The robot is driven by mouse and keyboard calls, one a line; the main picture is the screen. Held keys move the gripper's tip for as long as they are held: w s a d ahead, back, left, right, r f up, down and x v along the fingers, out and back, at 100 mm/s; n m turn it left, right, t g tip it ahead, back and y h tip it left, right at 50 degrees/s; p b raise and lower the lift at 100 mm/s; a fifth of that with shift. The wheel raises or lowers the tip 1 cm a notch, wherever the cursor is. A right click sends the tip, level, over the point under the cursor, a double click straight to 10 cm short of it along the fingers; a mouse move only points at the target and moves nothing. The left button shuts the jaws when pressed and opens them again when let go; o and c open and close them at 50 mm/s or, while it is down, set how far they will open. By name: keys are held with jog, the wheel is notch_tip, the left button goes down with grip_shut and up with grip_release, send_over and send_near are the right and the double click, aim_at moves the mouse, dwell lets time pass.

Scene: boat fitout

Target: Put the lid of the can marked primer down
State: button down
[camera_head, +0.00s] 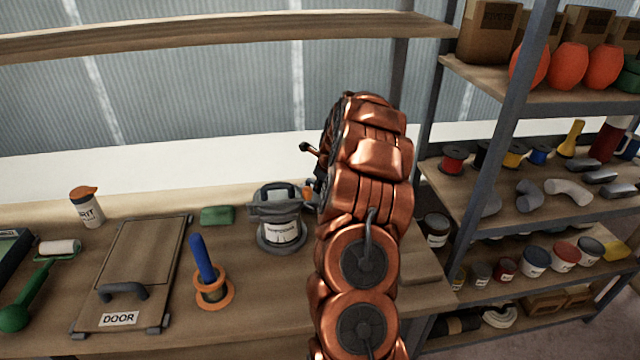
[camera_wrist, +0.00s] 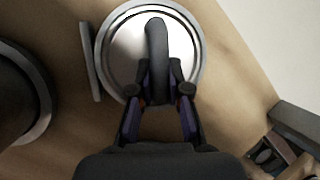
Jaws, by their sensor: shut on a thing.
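In the wrist view, a round silver lid (camera_wrist: 123,48) with a dark arched handle (camera_wrist: 157,45) lies below my gripper (camera_wrist: 160,88). My gripper is shut on the handle, one finger on each side. Whether the lid touches a surface beneath it cannot be told. In the head view, a grey can (camera_head: 281,229) with a pale label stands on the bench, just left of my arm; its label is too small to read. A dark round thing with a pale rim (camera_wrist: 42,112) shows at the left in the wrist view.
The wooden bench (camera_head: 255,290) also holds a green block (camera_head: 217,215), a blue-handled tool in an orange ring (camera_head: 208,275), a board marked DOOR (camera_head: 135,255) and an orange-capped bottle (camera_head: 87,208). Stocked shelves (camera_head: 500,215) stand at the right. Bare wood shows around the lid.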

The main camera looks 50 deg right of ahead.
jog(key=c, duration=1.1)
grip_release()
jog(key=shift+c, duration=0.2)
jog(key=b+v, duration=0.2)
jog(key=v, duration=1)
jog(key=shift+a+r, duration=0.1)
